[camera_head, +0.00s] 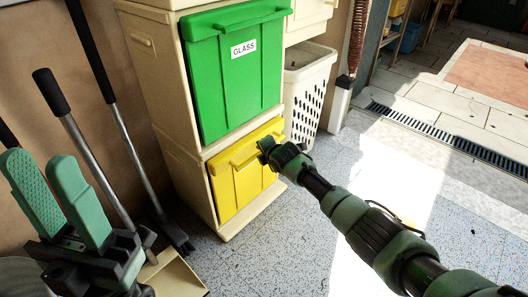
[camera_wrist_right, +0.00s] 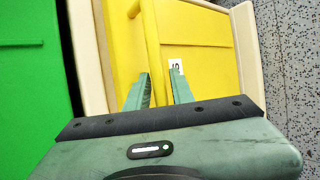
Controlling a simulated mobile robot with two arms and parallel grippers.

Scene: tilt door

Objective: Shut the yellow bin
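The yellow bin (camera_head: 240,185) is the lower front of the beige cabinet, below the green bin. Its upper edge seems to stand slightly out of the frame; how far it is tilted is hard to tell. My right gripper (camera_head: 266,148) is at the bin's upper right front. In the right wrist view, the yellow bin (camera_wrist_right: 208,38) fills the middle, with a bar running along it and a white label partly hidden by a finger. My left gripper (camera_head: 50,178) is open and empty at the far left, away from the bin.
The green bin (camera_head: 238,80) marked GLASS is closed above. A white perforated basket (camera_head: 310,90) stands right of the cabinet (camera_head: 168,90). Long-handled tools (camera_head: 88,150) and a dustpan (camera_head: 172,277) are at the left. The speckled floor (camera_head: 255,255) in front is clear.

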